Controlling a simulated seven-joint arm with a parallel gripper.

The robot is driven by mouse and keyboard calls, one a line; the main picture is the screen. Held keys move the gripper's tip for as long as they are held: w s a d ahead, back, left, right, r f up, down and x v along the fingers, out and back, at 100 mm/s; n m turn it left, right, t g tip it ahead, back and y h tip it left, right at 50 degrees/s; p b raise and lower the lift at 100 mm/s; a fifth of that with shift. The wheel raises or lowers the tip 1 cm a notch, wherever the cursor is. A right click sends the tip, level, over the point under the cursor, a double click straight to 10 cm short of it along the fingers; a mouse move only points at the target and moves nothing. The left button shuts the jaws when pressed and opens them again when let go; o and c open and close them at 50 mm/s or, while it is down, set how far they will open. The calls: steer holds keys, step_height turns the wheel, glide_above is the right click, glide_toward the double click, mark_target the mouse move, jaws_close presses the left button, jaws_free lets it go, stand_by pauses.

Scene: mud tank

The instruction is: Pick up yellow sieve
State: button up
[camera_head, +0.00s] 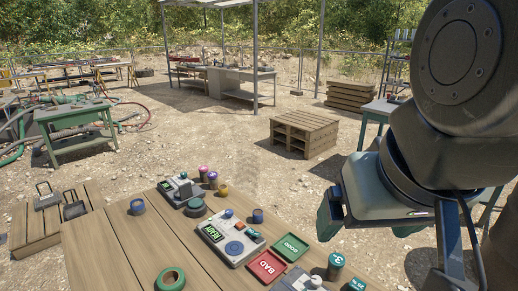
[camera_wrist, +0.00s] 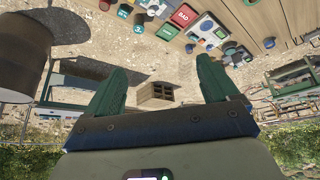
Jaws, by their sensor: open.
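A small yellow round item (camera_head: 222,190), which may be the yellow sieve, stands at the far side of the wooden table (camera_head: 110,246) in the head view. It is too small there to show any mesh. I cannot make it out for certain in the wrist view. My gripper (camera_head: 366,225) hangs off the table's right side, well apart from the yellow item. In the wrist view my gripper (camera_wrist: 163,68) has its two green fingers spread wide with nothing between them.
A red BAD tray (camera_head: 267,266), a green GOOD tray (camera_head: 291,247) and a number 3 container (camera_head: 335,262) lie nearer. A pallet stack (camera_head: 303,132) stands beyond.

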steer(key=w+a+f+n+h, duration=0.2)
steer(key=w+f+n+h, duration=0.3)
steer(key=f+n+h, duration=0.25)
steer(key=w+a+f+n+h, duration=0.2)
steer(key=w+f+n+h, duration=0.35)
steer(key=f+n, duration=0.3)
steer(key=s+a+f+n+t+y, duration=0.3)
steer(key=a+f+n+t+y, duration=1.05)
steer(key=a+f+n, duration=0.55)
steer(key=shift+n+g+y, duration=0.55)
steer(key=shift+n, duration=0.15)
steer(key=f, duration=0.4)
steer(key=w+f, duration=0.1)
steer(key=f, duration=0.2)
steer(key=shift+d+f, duration=0.1)
steer(key=shift+d, duration=0.05)
steer(key=w, duration=0.6)
steer(key=shift+w+a, duration=0.3)
steer(key=shift+w, duration=0.05)
steer(key=shift+c, duration=0.4)
steer(key=c, duration=1)
